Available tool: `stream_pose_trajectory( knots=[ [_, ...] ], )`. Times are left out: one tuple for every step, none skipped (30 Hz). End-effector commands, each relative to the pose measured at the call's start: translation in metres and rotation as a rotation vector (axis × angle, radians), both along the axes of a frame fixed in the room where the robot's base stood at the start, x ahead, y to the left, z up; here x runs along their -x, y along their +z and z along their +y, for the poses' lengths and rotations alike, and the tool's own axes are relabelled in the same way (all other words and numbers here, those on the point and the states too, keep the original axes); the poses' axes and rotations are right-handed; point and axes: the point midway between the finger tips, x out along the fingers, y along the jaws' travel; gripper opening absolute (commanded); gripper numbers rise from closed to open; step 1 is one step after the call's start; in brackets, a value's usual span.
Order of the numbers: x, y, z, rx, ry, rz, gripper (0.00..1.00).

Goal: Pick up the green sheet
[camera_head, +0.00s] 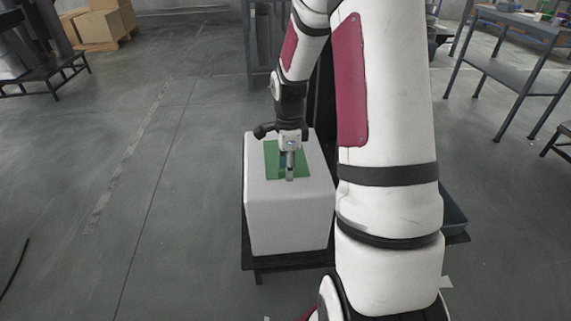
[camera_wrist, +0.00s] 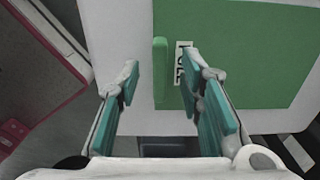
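The green sheet (camera_head: 271,152) lies flat on top of a white block (camera_head: 288,222). In the wrist view the sheet (camera_wrist: 262,45) fills the upper right, with a raised green tab (camera_wrist: 160,62) near its left edge and a white label with dark lettering beside the tab. My gripper (camera_head: 290,172) is above the sheet, pointing down, and hides part of it. In the wrist view my gripper (camera_wrist: 164,84) is open. Its teal-padded fingers are apart, one on each side of the tab's line, with nothing gripped. The height gap to the tab cannot be told.
The white block stands on a low dark platform (camera_head: 288,262). A grey shelf table (camera_head: 510,70) is at the upper right, and cardboard boxes (camera_head: 98,25) are at the upper left. The floor left of the block is clear.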

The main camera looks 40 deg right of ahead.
Motion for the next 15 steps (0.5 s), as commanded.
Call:
stream_pose_trajectory(
  knots=[
    [-0.0001, 0.0008, 0.0000, 0.000, 0.000, 0.000, 0.34],
    [-0.0001, 0.0009, 0.0000, 0.000, 0.000, 0.000, 0.34],
    [-0.0001, 0.0010, -0.0001, 0.000, 0.000, 0.000, 0.34],
    [-0.0001, 0.0011, -0.0001, 0.000, 0.000, 0.000, 0.32],
    [-0.0001, 0.0011, -0.0001, 0.000, 0.000, 0.000, 0.25],
    [-0.0001, 0.0011, 0.0000, 0.000, 0.000, 0.000, 0.16],
    [-0.0001, 0.0012, -0.0001, 0.000, 0.000, 0.000, 0.09],
    [-0.0001, 0.0012, -0.0001, 0.000, 0.001, 0.000, 0.02],
    [0.0000, 0.0011, 0.0000, 0.000, 0.001, 0.000, 0.00],
    [0.0000, 0.0011, 0.0000, 0.000, 0.001, 0.000, 0.00],
    [0.0000, 0.0011, 0.0000, 0.000, 0.001, 0.000, 0.00],
    [-0.0001, 0.0011, -0.0001, 0.000, 0.001, 0.000, 0.00],
    [-0.0001, 0.0012, -0.0001, 0.000, 0.001, 0.000, 0.00],
    [-0.0001, 0.0012, -0.0001, 0.000, 0.001, 0.000, 0.00],
    [-0.0001, 0.0012, -0.0001, 0.000, 0.001, 0.000, 0.00]
  ],
)
